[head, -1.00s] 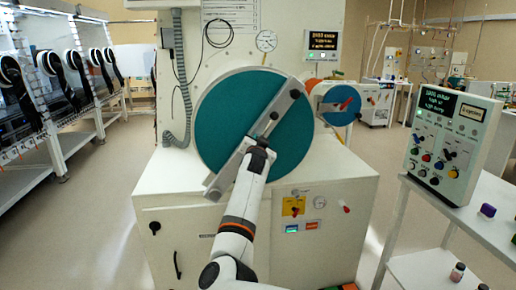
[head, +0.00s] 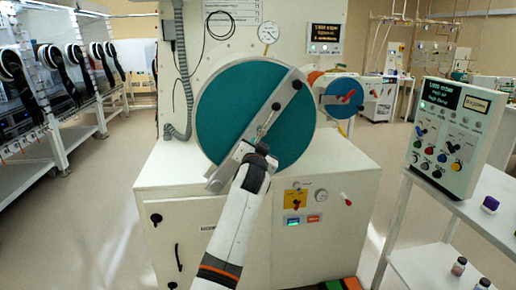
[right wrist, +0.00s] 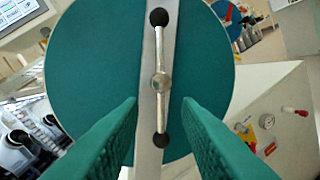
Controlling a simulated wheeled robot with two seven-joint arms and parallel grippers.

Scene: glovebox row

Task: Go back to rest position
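A large teal disc (head: 230,105) is on the front of the cream machine, crossed by a slanted grey bar (head: 219,178). A thin metal handle (head: 265,127) with black end knobs sits on the bar. My right gripper (head: 250,150) is in front of the disc, below the middle of the handle. In the right wrist view the two green fingers of the right gripper (right wrist: 160,103) are spread apart, with the handle (right wrist: 159,55) and the teal disc (right wrist: 90,60) beyond them. Nothing is held between the fingers. My left gripper is not in view.
The cream machine cabinet (head: 165,185) stands directly ahead. A white side table (head: 475,215) with a control box (head: 455,135) and small bottles is at right. Shelving (head: 45,145) with black hanging items is at left. The floor (head: 95,230) at left is clear.

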